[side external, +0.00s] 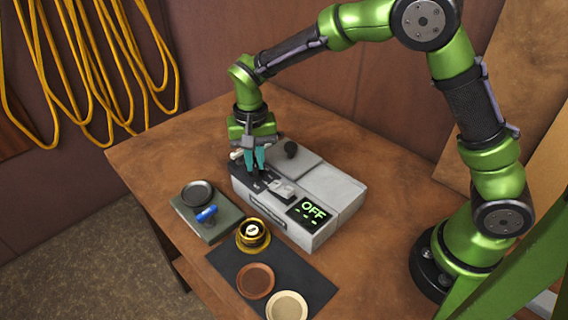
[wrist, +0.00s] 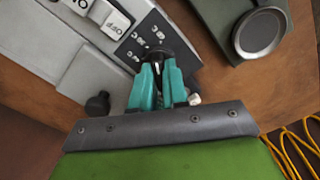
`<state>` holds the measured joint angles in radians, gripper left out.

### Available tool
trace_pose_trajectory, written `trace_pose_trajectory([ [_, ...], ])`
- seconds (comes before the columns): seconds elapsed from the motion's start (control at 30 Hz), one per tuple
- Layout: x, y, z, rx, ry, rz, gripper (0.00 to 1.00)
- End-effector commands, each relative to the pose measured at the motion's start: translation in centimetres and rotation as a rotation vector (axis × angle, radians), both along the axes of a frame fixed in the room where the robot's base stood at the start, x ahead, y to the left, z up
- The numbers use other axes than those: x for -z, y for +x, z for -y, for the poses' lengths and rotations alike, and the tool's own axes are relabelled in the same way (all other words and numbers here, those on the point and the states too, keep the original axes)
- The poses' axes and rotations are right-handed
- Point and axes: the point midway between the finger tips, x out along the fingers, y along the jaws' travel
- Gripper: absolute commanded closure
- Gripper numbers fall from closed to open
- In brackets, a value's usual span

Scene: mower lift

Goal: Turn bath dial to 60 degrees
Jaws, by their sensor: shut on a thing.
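The bath (side external: 333,190) is a grey box on the wooden table, and its display (side external: 311,208) reads OFF in green. The bath dial (wrist: 158,56) is a small black knob on a dark panel with white markings, seen in the wrist view. A white line shows on the dial, but I cannot read its exact angle. My gripper (side external: 257,169) is over the panel with its teal fingers pointing down. In the wrist view the fingers (wrist: 158,72) are closed around the dial. In the side view the fingers mostly hide the dial.
A white rocker switch (wrist: 114,21) sits beside the dial. A black lid knob (side external: 291,149) stands behind my gripper. A grey-green scale (side external: 209,229) with a blue item (side external: 206,214) is at left. A gold pot (side external: 252,236) and two round dishes occupy the dark mat (side external: 312,282).

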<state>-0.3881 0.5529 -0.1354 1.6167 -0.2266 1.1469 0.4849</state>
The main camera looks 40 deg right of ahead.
Motion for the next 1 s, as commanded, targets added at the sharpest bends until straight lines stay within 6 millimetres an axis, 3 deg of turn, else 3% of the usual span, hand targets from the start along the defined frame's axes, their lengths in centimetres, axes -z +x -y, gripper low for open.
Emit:
trace_pose_trajectory([
  [0.4,-0.2,0.09,-0.03,0.199,0.001,0.003,1.0],
  [0.97,-0.21,0.1,0.01,0.232,0.002,0.004,1.0],
  [1.0,-0.21,0.1,0.01,0.232,0.002,0.004,0.83],
])
